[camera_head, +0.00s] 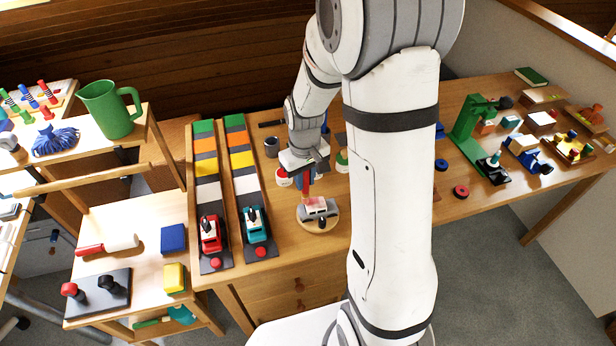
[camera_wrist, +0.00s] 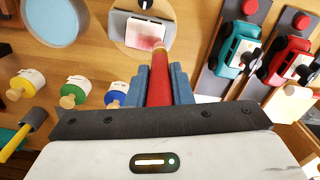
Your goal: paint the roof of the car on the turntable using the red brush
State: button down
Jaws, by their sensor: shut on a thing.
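My gripper (camera_head: 304,176) is shut on the red brush (camera_head: 307,189), which points down at the car. In the wrist view the blue fingers (camera_wrist: 162,92) are on both sides of the red brush (camera_wrist: 160,78). The small grey-white car (camera_head: 331,209) stands on the round wooden turntable (camera_head: 318,229). Its roof has a pink-red patch, seen also on the car (camera_wrist: 121,27) in the wrist view. The brush's far end is at the roof's near edge; I cannot tell whether it touches. The turntable (camera_wrist: 122,45) is partly hidden by the car.
Paint pots with yellow (camera_wrist: 28,83), green (camera_wrist: 76,90) and blue (camera_wrist: 117,94) bands stand near the gripper. Two coloured lanes with a red car (camera_head: 210,234) and a teal car (camera_head: 256,226) lie left. A green press (camera_head: 468,122) stands right.

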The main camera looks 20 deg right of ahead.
jog(key=shift+r, duration=0.15)
jog(key=shift+r+p, duration=2)
jog(key=shift+r, duration=0.9)
jog(key=shift+r+p, duration=1.15)
jog(key=shift+r, duration=0.4)
jog(key=shift+f, duration=0.2)
notch_tip(320, 180, down, 7)
jog(key=s+b, duration=0.2)
jog(key=b, duration=0.4)
jog(key=shift+d, duration=0.15)
jog(key=shift+f+b, duration=1)
jog(key=shift+f, duration=0.05)
